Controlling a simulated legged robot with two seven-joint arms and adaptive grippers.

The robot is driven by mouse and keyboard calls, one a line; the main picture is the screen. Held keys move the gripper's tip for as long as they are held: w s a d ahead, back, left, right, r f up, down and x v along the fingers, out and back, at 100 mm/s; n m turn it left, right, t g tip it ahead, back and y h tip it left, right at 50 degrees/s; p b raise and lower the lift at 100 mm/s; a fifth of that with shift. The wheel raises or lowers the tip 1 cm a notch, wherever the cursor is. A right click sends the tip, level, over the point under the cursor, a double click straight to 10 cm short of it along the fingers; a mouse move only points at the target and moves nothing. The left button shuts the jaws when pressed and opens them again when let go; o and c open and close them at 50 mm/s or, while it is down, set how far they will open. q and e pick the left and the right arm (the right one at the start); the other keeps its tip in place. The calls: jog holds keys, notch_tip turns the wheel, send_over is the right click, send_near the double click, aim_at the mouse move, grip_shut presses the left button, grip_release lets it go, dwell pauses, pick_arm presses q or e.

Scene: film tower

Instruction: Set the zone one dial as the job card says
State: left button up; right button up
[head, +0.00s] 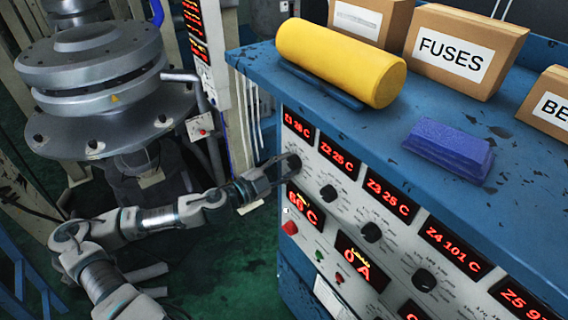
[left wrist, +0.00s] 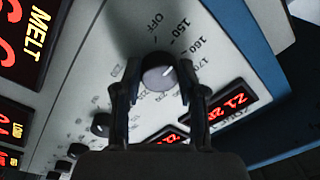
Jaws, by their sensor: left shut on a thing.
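The zone one dial (head: 294,165) is the leftmost knob on the sloped control panel, below the red display reading Z1 26 C (head: 298,127). My left gripper (head: 276,174) reaches it from the left and is shut on it. In the left wrist view the dial (left wrist: 158,73) sits between the two fingers (left wrist: 160,88). Scale marks OFF, 150 and 160 show around it; the exact pointer setting is hard to tell. A white sheet (head: 332,299) low on the panel is unreadable; I cannot tell whether it is the job card. My right gripper is out of view.
More dials, such as the zone two dial (head: 328,193) and zone three dial (head: 371,232), run to the right. A red button (head: 290,228) sits below. A yellow roll (head: 342,62), a FUSES box (head: 464,49) and a blue block (head: 449,147) rest on the blue top.

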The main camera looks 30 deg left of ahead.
pick_arm(q)
jog(key=m, duration=0.2)
jog(key=m+p, duration=0.1)
jog(key=m, duration=0.2)
jog(key=shift+a+r+m+p, duration=0.1)
jog(key=shift+r+m+p, duration=0.2)
jog(key=shift+m+p, duration=0.1)
jog(key=shift+f+m+p, duration=0.1)
jog(key=shift+m+p, duration=0.3)
jog(key=shift+m, duration=1.7)
jog(key=shift+h, duration=0.3)
jog(key=shift+f, duration=0.1)
jog(key=o, duration=0.9)
jog(key=shift+o, duration=1.2)
jog(key=shift+w, duration=0.1)
jog(key=shift+w+d, duration=0.1)
jog(key=shift+d, duration=0.1)
